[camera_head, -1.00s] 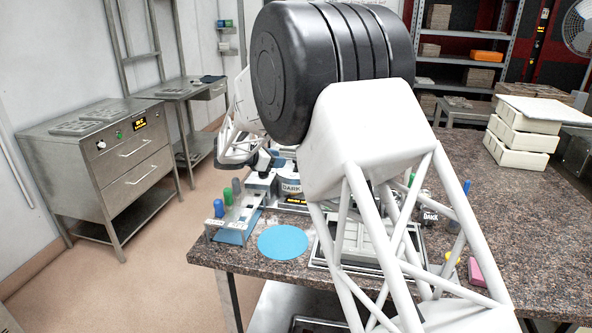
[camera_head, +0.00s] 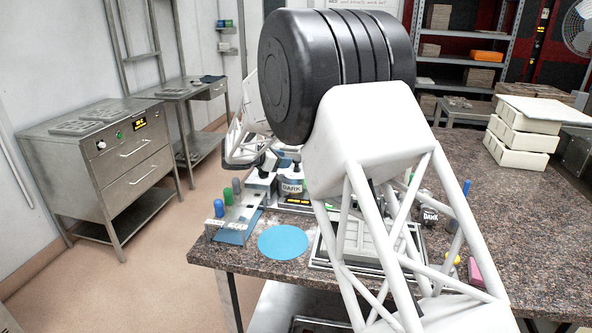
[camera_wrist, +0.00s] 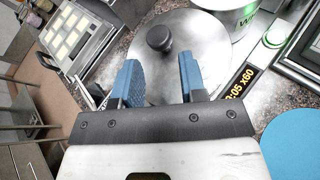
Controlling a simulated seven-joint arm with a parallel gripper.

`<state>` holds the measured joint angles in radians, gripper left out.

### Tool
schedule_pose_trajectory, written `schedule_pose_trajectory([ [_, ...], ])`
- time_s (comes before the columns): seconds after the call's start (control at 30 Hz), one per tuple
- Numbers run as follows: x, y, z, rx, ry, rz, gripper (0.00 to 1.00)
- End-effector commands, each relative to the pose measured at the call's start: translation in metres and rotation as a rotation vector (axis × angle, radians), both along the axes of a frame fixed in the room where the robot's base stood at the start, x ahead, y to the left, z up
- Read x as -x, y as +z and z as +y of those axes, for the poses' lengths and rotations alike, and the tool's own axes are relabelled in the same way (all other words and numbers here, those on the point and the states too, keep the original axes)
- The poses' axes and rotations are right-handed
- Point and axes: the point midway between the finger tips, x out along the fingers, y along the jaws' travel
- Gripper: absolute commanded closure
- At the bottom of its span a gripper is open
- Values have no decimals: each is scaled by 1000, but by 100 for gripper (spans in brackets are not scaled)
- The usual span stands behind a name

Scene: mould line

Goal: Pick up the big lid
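The big lid (camera_wrist: 205,55) is a round grey metal disc with a black knob (camera_wrist: 159,38); it shows in the wrist view just beyond my fingers. My gripper (camera_wrist: 160,80) is open, with two blue fingers set apart and nothing held between them. The fingers overlap the near part of the lid in the picture; whether they touch it cannot be told. The knob is a little beyond the fingertips. In the head view my arm hides much of the bench middle, and I cannot make out the lid there.
A lit timer display (camera_wrist: 240,84) and a blue round mat (camera_wrist: 295,140) lie to the right; the mat also shows in the head view (camera_head: 283,243). White stacked boxes (camera_head: 520,140) stand at the bench's right.

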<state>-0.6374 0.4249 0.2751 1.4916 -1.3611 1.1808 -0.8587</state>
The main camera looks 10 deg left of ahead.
Motion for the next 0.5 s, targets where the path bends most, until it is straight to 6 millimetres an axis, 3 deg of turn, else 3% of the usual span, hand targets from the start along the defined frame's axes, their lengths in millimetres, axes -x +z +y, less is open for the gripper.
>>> schedule_pose_trajectory([
  [0.23,-6,-3,-6,0,-2,1,61],
  [0.5,-27,-11,-24,1,-1,0,61],
])
